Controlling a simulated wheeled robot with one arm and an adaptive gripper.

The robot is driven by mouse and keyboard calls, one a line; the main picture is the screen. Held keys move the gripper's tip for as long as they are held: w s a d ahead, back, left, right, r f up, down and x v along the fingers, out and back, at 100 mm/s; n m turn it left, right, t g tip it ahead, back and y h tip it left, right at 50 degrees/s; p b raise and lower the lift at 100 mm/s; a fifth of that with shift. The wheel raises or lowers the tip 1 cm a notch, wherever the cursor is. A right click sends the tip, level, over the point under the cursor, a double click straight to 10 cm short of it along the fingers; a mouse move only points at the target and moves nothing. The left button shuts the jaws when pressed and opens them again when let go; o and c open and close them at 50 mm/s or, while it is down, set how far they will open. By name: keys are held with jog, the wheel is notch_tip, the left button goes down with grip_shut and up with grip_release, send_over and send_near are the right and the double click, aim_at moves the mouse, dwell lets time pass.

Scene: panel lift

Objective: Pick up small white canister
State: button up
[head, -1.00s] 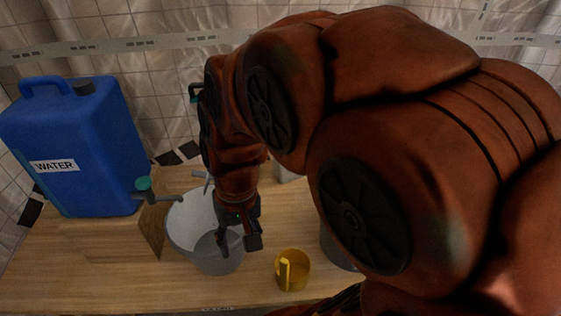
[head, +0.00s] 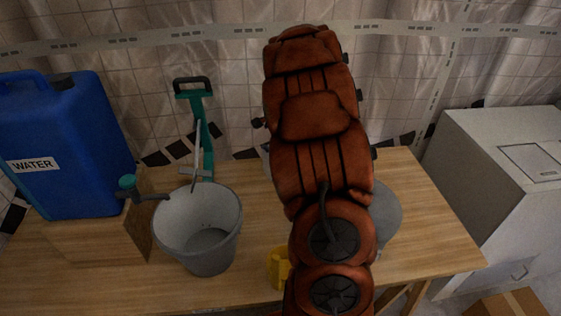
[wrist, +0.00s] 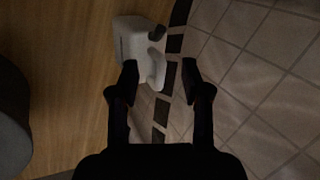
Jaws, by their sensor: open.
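The small white canister (wrist: 133,48) shows in the wrist view near the top, left of centre, with a dark cap (wrist: 157,32) and a pale handle side toward the right. It is on the wooden table by the tiled wall. My gripper (wrist: 160,78) is open and empty, its two dark fingers pointing toward the canister. The canister is ahead and left of the gap between them, not between the fingertips. In the head view my arm hides the gripper and most or all of the canister.
A grey bucket (head: 205,262) stands on the table (head: 440,245), below the tap of a blue water container (head: 75,150). A teal-handled tool (head: 207,145) stands behind it. A yellow mug (head: 276,268) and a grey round vessel (head: 387,215) flank my arm. A white cabinet (head: 490,190) is right.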

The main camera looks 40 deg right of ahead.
jog(key=shift+m+h, duration=0.4)
jog(key=shift+m, duration=0.4)
jog(key=shift+w+d+f+p, duration=0.35)
jog(key=shift+w+d+f, duration=0.3)
jog(key=shift+d+f, duration=0.65)
jog(key=shift+w+d+f+p, duration=0.3)
jog(key=shift+w+d+f, duration=0.3)
jog(key=shift+d+f, duration=0.6)
jog(key=shift+w+d+f+p, duration=0.35)
jog(key=shift+w+d+f, duration=0.45)
jog(key=shift+f, duration=0.85)
jog(key=shift+s+d, duration=0.1)
jog(key=shift+s, duration=0.05)
jog(key=shift+c, duration=0.4)
grip_shut()
